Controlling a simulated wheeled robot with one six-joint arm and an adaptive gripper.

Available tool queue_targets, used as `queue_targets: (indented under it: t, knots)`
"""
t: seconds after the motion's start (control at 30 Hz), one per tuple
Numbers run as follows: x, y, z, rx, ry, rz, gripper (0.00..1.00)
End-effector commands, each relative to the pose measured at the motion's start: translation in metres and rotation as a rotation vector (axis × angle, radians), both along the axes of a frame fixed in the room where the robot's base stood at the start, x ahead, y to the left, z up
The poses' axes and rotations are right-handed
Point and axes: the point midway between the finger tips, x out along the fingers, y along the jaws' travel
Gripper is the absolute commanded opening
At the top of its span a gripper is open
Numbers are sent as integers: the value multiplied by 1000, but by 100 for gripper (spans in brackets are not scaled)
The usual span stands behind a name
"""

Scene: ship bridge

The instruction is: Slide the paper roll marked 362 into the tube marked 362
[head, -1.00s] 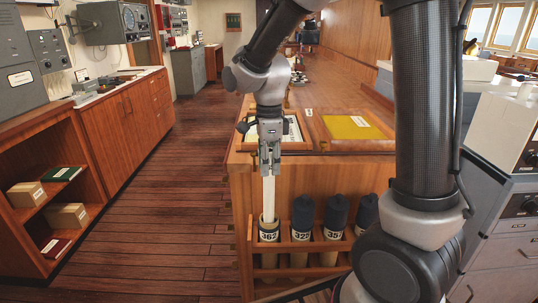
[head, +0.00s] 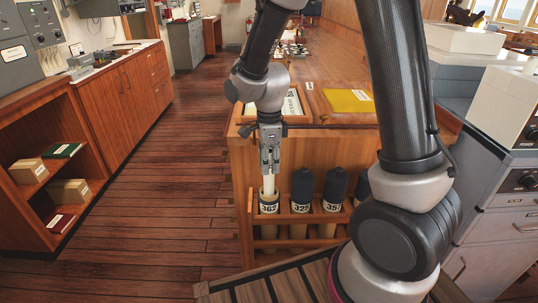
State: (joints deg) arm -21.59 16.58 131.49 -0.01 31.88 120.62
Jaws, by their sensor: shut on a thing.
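The paper roll (head: 268,184) is a pale, upright cylinder. Its lower part is inside the open mouth of the tube marked 362 (head: 269,207). Its own marking cannot be read here. My gripper (head: 270,171) points down just above the tube and is shut on the roll's upper part. Only a short length of roll shows between my fingers and the tube's rim. The tube stands at the left end of a wooden rack (head: 300,217) on the end of the wooden cabinet.
Right of it in the rack stand dark-capped tubes marked 325 (head: 301,188) and 357 (head: 334,188), with another partly hidden by my arm. A yellow folder (head: 349,101) lies on the cabinet top. Open shelves with boxes (head: 69,192) stand at left; the floor between is clear.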

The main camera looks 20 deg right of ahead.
Motion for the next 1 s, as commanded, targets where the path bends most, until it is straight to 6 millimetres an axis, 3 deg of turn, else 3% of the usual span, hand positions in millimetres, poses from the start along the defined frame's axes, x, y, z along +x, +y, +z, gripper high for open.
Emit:
queue_targets:
  t: [0.6, 1.0]
  knots:
    - [-1, 0, -53, -1, 2, 0, 0]
    - [0, 0, -64, 0, 0, 0, 0]
